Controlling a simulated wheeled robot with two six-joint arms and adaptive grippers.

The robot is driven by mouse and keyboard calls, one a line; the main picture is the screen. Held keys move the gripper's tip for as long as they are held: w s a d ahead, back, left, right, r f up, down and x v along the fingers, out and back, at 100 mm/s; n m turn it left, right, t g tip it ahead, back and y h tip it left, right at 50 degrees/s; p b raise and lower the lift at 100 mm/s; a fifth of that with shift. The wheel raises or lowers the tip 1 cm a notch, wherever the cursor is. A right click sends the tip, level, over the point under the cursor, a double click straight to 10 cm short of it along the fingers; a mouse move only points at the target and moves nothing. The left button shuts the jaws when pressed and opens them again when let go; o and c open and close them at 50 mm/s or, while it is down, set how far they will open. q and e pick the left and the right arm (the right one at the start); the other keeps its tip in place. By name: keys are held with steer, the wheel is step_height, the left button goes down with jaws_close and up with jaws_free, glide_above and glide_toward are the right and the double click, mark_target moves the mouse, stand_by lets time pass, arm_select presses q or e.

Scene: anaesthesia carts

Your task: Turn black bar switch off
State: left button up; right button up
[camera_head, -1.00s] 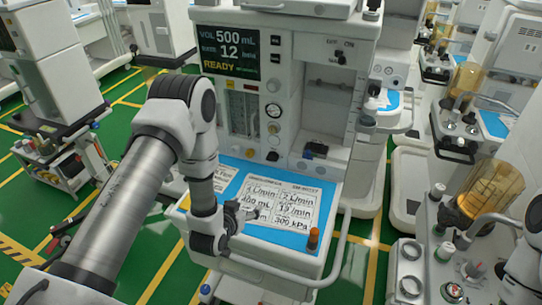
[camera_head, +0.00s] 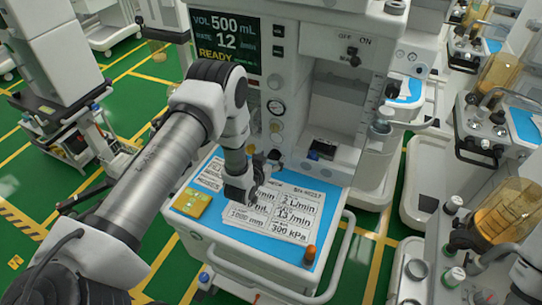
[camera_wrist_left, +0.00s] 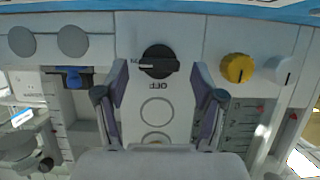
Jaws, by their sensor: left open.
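The black bar switch (camera_wrist_left: 159,62) is a round black knob with a raised bar, in the upper middle of the left wrist view. Its bar lies crosswise, with a white mark at its left end by a partly hidden label. The word OFF stands upside down below it. My left gripper (camera_wrist_left: 160,80) is open, its two fingers on either side of the switch and apart from it. In the head view my left gripper (camera_head: 264,168) is at the machine's front panel, just above the blue worktop, and the switch is largely hidden there.
A yellow knob (camera_wrist_left: 238,68) and a white knob (camera_wrist_left: 279,70) are right of the switch. Printed cards (camera_head: 285,210) lie on the blue worktop (camera_head: 200,222), with an orange-capped vial (camera_head: 309,255) at its front. Another machine with an amber canister (camera_head: 508,212) stands right.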

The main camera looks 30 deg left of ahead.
arm_select(q)
steer(key=shift+w+f, duration=0.1)
steer(key=shift+w, duration=0.1)
steer(key=shift+s+r, duration=0.25)
steer(key=shift+c, duration=0.6)
steer(key=shift+s, duration=0.1)
steer(key=c, duration=1)
